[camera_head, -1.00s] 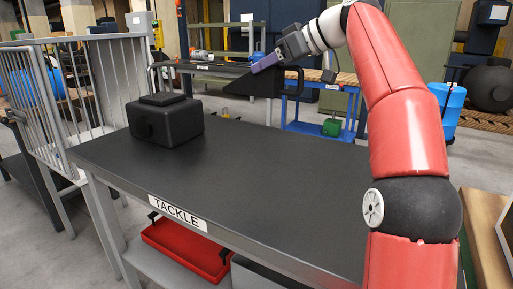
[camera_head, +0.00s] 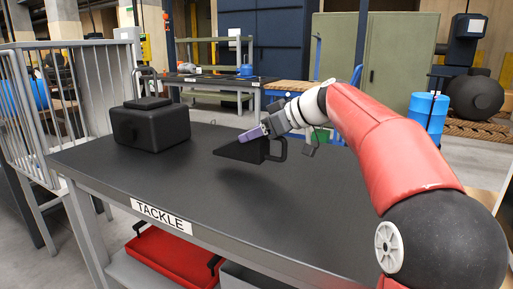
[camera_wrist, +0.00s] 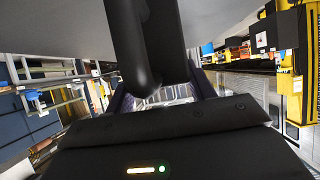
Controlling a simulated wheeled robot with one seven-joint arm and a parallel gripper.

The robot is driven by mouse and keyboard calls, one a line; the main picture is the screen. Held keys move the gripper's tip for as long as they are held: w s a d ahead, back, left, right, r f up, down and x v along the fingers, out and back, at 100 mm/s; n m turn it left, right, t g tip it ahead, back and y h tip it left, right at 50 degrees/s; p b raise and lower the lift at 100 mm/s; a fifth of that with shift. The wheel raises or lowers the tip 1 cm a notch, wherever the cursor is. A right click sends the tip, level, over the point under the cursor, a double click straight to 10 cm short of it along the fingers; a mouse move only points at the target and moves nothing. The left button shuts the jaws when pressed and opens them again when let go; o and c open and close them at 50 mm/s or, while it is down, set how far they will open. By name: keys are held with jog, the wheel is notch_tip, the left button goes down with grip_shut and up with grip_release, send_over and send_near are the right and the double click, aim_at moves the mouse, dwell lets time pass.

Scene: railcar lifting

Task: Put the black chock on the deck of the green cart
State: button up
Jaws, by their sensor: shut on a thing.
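The black chock (camera_head: 240,151), a wedge with a loop handle, hangs above the dark tabletop (camera_head: 310,195), with a soft shadow below it. My gripper (camera_head: 256,133) is shut on the chock at its upper side. In the wrist view the chock's dark handle (camera_wrist: 128,45) fills the upper middle, between my gripper's fingers (camera_wrist: 160,95). A green-framed rack (camera_head: 237,46) stands at the back; I cannot tell whether it is the green cart. No green deck shows clearly.
A black case (camera_head: 152,128) stands on the table's left part. A grey railing (camera_head: 20,100) is at the left. A red tray (camera_head: 165,255) lies on the shelf below. A blue drum (camera_head: 428,112) stands at the right rear. The tabletop's middle is clear.

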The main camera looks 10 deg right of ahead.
aim_at(265, 141)
jog(key=shift+f, duration=1.55)
jog(key=shift+f+b, duration=0.25)
jog(key=shift+b, duration=0.2)
jog(key=o, duration=1.4)
